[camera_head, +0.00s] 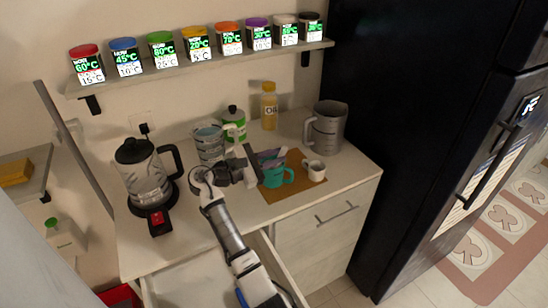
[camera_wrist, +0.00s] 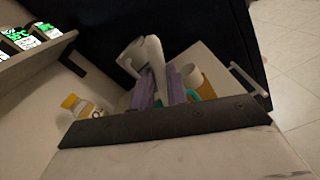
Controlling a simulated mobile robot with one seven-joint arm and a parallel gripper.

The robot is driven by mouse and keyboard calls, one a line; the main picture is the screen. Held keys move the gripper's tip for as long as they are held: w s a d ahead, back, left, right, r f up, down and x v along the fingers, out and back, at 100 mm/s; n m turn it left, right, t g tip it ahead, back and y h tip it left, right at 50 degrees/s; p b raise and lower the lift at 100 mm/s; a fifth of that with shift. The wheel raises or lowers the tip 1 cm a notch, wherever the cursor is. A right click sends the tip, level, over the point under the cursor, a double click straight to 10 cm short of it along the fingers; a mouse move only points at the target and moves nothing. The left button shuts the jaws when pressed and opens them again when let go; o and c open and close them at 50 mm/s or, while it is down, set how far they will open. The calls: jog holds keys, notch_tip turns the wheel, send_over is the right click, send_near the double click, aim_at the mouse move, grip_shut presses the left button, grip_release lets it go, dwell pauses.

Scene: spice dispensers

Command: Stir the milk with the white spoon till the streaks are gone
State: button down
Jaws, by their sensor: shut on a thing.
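My gripper (camera_head: 269,157) is over the teal mug (camera_head: 274,178) on the counter. Its purple finger pads are at the mug's mouth in the head view. In the wrist view my gripper (camera_wrist: 162,90) is shut on a pale, narrow thing between the pads, which I take for the white spoon (camera_wrist: 157,72). The spoon's lower end is hidden. A little of the teal mug (camera_wrist: 194,95) shows behind the pads. The inside of the mug is hidden, so I cannot see the milk or any streaks.
The teal mug and a small white cup (camera_head: 315,171) stand on a brown board (camera_head: 290,203). A metal pitcher (camera_head: 328,128), an oil bottle (camera_head: 269,106), a measuring jug (camera_head: 208,143) and a kettle (camera_head: 142,172) stand around. A drawer (camera_head: 205,285) is open in front.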

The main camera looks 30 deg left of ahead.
jog(key=s+d+r, duration=0.2)
jog(key=d+r, duration=0.1)
jog(key=r, duration=0.5)
jog(key=shift+d, duration=0.2)
dwell(0.5)
jog(key=shift+r, duration=2.45)
jog(key=shift+w, duration=0.1)
